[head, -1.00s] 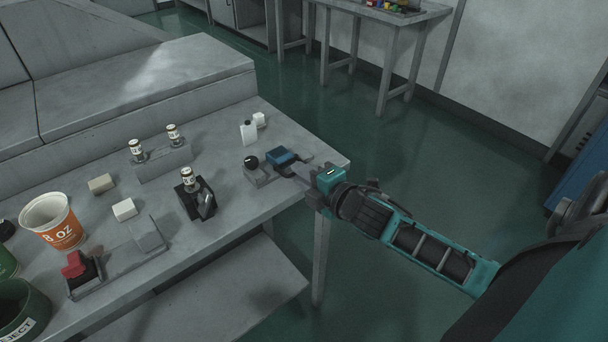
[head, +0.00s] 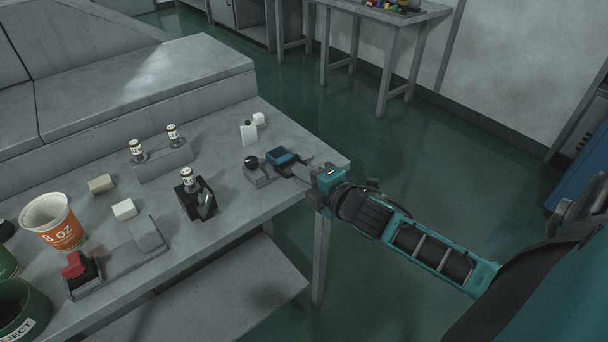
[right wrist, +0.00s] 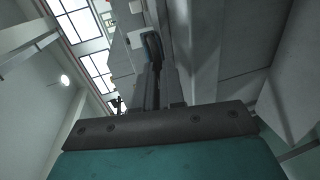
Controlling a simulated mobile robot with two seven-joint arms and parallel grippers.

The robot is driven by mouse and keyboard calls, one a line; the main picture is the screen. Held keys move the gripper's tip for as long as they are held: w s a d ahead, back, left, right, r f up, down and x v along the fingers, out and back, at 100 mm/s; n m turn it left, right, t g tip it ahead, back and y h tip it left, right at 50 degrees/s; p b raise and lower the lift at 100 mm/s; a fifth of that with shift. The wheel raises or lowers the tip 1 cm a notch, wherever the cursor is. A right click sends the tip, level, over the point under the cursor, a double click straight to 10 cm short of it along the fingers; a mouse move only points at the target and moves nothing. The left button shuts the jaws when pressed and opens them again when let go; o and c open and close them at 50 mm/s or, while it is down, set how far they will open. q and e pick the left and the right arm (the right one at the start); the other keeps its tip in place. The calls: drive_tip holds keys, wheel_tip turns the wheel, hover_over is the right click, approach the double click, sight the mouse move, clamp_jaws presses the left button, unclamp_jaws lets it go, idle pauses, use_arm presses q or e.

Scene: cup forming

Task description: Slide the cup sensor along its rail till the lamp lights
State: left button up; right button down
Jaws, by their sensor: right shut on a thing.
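The cup sensor appears to be the small blue block (head: 280,156) on a grey rail (head: 260,176) near the table's right end. A dark round dome (head: 251,162), perhaps the lamp, stands at the rail's left end and looks unlit. My right gripper (head: 298,172) reaches in from the right and is shut on the blue block. In the right wrist view the blue block (right wrist: 152,48) shows between the close-set fingers. The fingers hide part of the block and rail. My left gripper is not in view.
A black holder (head: 196,198) with a small vial stands left of the rail. A white bottle-like piece (head: 248,134) stands behind it. A cup marked 8 OZ (head: 54,222), a red switch (head: 75,266) and a dark green reject bin (head: 22,308) are at the left. The table's front edge is close by.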

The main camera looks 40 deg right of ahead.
idle(0.8)
drive_tip(key=shift+a+r+p, duration=0.15)
drive_tip(key=shift+p, duration=0.35)
drive_tip(key=c, duration=1.5)
unclamp_jaws()
drive_tip(key=shift+s, duration=0.1)
drive_tip(key=a+v, duration=0.1)
drive_tip(key=v, duration=1.1)
drive_tip(key=shift+s+d, duration=0.4)
